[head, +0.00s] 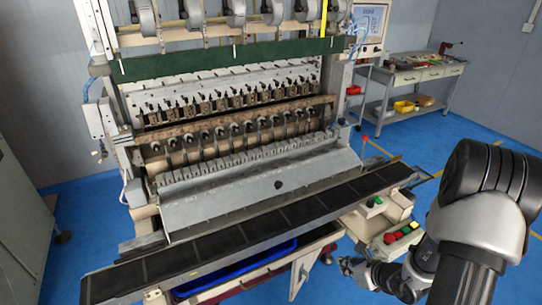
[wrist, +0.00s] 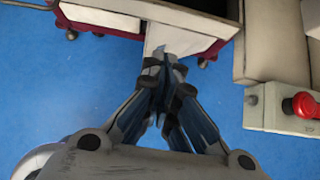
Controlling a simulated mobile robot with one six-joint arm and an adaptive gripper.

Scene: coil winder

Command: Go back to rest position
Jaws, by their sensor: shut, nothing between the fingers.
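My gripper (head: 350,266) hangs low at the lower right of the head view, in front of the coil winder (head: 235,200) and below its control box with coloured buttons (head: 396,235). In the wrist view my gripper (wrist: 156,64) points down over the blue floor, its fingertips together and empty. Part of the machine's light-coloured frame shows just beyond the fingertips.
A red button (wrist: 302,105) on a pale box is right of my gripper in the wrist view. A blue tray (head: 240,268) sits under the dark front ledge (head: 250,230). A workbench (head: 415,75) stands at the back right. Blue floor (wrist: 60,80) is clear on the left.

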